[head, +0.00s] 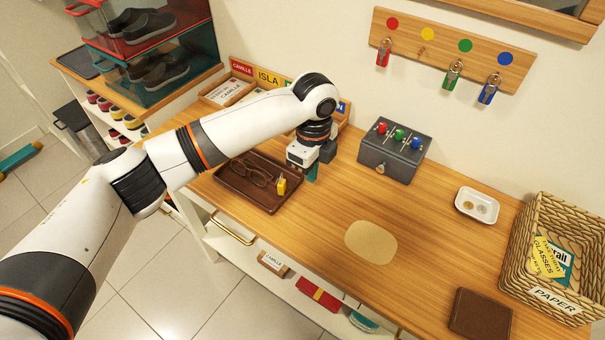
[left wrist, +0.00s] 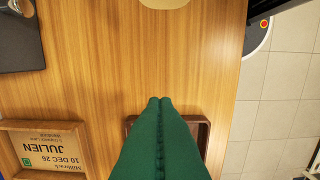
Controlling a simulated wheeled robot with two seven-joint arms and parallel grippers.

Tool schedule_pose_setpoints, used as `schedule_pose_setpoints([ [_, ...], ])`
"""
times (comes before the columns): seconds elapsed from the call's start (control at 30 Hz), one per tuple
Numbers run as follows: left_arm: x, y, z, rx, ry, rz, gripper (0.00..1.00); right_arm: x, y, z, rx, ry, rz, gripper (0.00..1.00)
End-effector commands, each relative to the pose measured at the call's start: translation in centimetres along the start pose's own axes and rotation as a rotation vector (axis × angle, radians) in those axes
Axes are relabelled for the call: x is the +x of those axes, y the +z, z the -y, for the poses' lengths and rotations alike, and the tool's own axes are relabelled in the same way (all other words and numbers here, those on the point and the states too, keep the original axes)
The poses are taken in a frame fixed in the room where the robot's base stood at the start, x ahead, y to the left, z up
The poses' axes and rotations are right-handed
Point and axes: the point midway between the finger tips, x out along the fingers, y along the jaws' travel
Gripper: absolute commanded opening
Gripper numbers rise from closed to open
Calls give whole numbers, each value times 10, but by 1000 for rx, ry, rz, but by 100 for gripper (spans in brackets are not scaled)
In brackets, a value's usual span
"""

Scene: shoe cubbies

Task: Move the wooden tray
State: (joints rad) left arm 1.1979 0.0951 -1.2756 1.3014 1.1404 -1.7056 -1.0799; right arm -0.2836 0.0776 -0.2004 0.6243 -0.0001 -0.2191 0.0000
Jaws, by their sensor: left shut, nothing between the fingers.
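The wooden tray (head: 248,193) is dark brown and rectangular. It lies on the wooden counter at the front left, with a pair of eyeglasses (head: 251,172) and a small yellow tag (head: 282,186) in it. My left gripper (head: 312,173) is shut and empty, just beyond the tray's right end in the head view. In the left wrist view the green fingers (left wrist: 160,102) are pressed together and hide most of the tray, whose rim (left wrist: 205,128) shows beside them. I cannot tell whether they touch it. My right gripper is not in view.
A grey box with coloured switches (head: 394,152) stands at the back. Light letter trays (head: 228,92) sit behind the dark tray. A white dish (head: 477,206), a wicker basket (head: 515,240) and a brown wallet (head: 481,314) are at right. The counter around a beige patch (head: 371,242) is clear.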

Motion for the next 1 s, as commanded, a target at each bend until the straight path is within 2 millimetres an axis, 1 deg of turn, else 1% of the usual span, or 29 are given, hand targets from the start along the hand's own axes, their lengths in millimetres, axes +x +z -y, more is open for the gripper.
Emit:
schedule_pose_setpoints([
  [0.17, 28, 1, 1, -2, -4, 2, 0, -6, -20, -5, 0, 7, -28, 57],
  [0.23, 43, 1, 1, -2, -4, 2, 0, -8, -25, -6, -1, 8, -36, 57],
  [0.4, 80, 1, 1, -3, -3, 2, 0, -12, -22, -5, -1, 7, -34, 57],
  [0.5, 96, -2, 1, -4, -2, 0, 0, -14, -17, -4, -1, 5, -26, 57],
  [0.53, 93, -10, 0, -7, 0, -1, 0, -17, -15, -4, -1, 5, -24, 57],
  [0.6, 93, -21, 1, -5, 0, -2, 0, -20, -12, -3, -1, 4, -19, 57],
  [0.7, 94, -31, 1, -4, 0, 0, 0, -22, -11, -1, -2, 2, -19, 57],
  [0.83, 94, -38, 0, -3, 1, 1, 0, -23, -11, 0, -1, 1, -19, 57],
  [1.0, 95, -40, 0, -2, 1, 1, 0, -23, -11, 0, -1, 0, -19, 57],
])
